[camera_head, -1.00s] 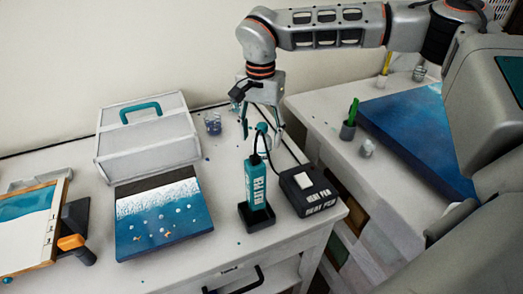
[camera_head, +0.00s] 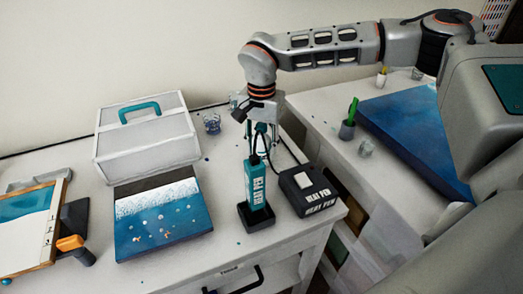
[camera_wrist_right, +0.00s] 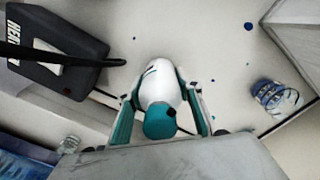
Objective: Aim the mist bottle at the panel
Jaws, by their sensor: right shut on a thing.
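The mist bottle (camera_wrist_right: 160,85), white with a teal top, stands between the fingers of my right gripper (camera_wrist_right: 162,98) in the right wrist view. The gripper is shut on it. In the head view my right gripper (camera_head: 263,138) points down behind the heat pen, which hides most of the bottle. The panel (camera_head: 165,222), painted with dark sand, white foam and blue water with small shells, lies on the table to the left of the gripper, nearer the front. My left gripper is not in view.
The teal heat pen (camera_head: 256,187) stands in a black holder close in front of the gripper, with its black base unit (camera_head: 309,190) beside it. A white case (camera_head: 150,147) stands behind the panel. A small glass jar (camera_head: 212,122) stands left of the gripper.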

